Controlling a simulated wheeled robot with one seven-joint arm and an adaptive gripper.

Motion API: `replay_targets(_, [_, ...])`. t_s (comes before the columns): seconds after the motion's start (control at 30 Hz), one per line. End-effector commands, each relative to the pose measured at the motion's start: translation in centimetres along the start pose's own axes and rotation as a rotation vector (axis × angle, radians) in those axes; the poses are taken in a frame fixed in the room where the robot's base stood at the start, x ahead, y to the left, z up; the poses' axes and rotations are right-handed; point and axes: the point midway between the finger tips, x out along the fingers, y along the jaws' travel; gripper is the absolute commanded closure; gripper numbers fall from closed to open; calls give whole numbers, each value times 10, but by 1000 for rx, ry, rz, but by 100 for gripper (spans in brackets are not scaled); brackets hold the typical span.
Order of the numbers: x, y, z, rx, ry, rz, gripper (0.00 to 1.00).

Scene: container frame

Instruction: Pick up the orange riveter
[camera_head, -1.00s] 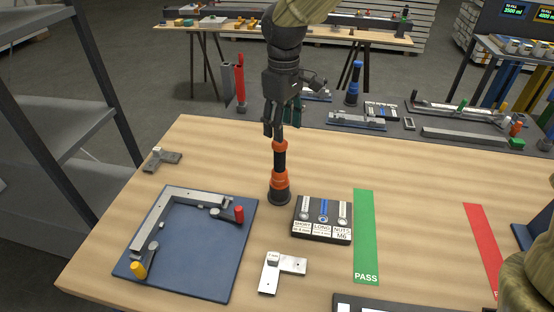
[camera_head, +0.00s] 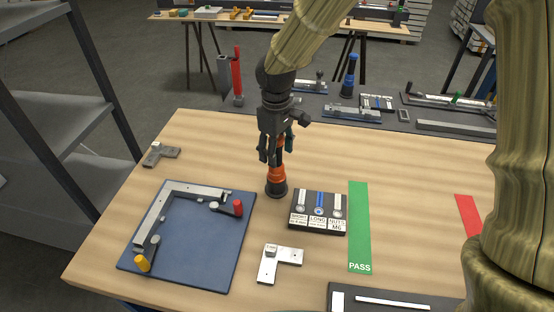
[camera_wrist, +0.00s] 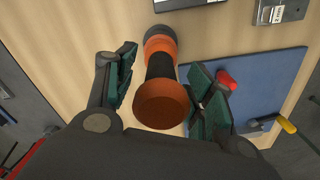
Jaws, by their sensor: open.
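The orange riveter (camera_head: 277,175) stands upright on the wooden table, with orange bands, a black middle and a dark base. In the wrist view the riveter (camera_wrist: 161,99) lies between the two fingers, its orange top nearest the camera. My gripper (camera_head: 274,152) is around its upper part from above. In the wrist view my gripper (camera_wrist: 163,85) is open, with green pads on both sides. A gap shows at the left pad; the right pad is closer, and I cannot tell whether it touches.
A blue fixture plate (camera_head: 205,255) with red and yellow clamps lies left. A dark fastener tray (camera_head: 318,229) stands close on the right, beside the green PASS strip (camera_head: 359,225). An L-shaped bracket (camera_head: 279,263) lies in front. A small grey part (camera_head: 162,155) lies back left.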

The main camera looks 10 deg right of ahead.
Motion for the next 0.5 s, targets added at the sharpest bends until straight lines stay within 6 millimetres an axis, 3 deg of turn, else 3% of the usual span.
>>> replay_targets(0.37, [8,0,0,0,1,0,47])
replay_targets(0.5, [8,0,0,0,1,0,70])
